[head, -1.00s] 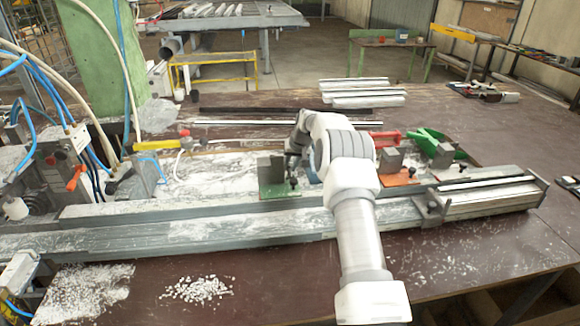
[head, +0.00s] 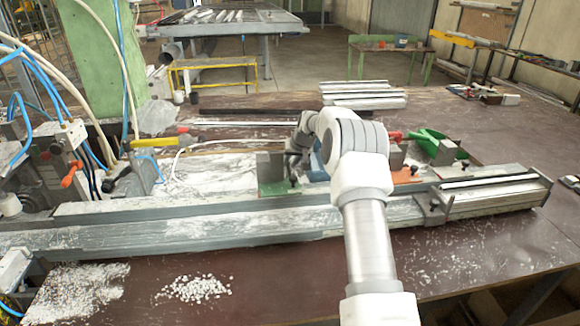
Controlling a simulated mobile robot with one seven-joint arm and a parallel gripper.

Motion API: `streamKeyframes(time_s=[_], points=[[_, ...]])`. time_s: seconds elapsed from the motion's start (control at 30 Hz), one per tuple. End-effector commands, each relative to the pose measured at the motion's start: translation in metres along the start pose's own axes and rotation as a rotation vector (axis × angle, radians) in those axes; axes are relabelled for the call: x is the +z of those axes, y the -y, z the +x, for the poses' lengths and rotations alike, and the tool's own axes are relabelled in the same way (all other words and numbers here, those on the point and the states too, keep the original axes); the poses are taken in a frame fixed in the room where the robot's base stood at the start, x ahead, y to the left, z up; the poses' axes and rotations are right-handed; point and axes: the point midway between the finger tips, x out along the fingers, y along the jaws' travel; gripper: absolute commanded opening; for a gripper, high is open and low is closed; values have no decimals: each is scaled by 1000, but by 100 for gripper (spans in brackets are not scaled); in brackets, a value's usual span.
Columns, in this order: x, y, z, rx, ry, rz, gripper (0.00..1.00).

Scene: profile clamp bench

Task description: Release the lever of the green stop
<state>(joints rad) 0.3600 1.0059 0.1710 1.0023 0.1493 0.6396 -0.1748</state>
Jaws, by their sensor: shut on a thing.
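The green stop (head: 277,188) stands at the bench rail, left of my arm. It has a green base plate and an upright grey metal block. My gripper (head: 294,168) is at the right side of this block, low and close to it. It is shut on what appears to be the stop's lever, which my fingers and wrist mostly hide. I cannot make out the lever's exact angle.
Right of my arm are an orange stop (head: 405,176) with a red handle (head: 391,136), and another block with a green handle (head: 430,138). A blue part (head: 316,166) is partly hidden behind my arm. A long metal rail (head: 190,227) runs in front.

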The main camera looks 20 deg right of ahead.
Motion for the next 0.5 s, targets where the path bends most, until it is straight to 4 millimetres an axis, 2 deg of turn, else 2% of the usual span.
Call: streamKeyframes(time_s=[0.13,0.17,0.3,0.5], points=[[0,0,0,0,1,0,0],[0,0,0,0,1,0,32],[0,0,0,0,1,0,55],[0,0,0,0,2,0,55]])
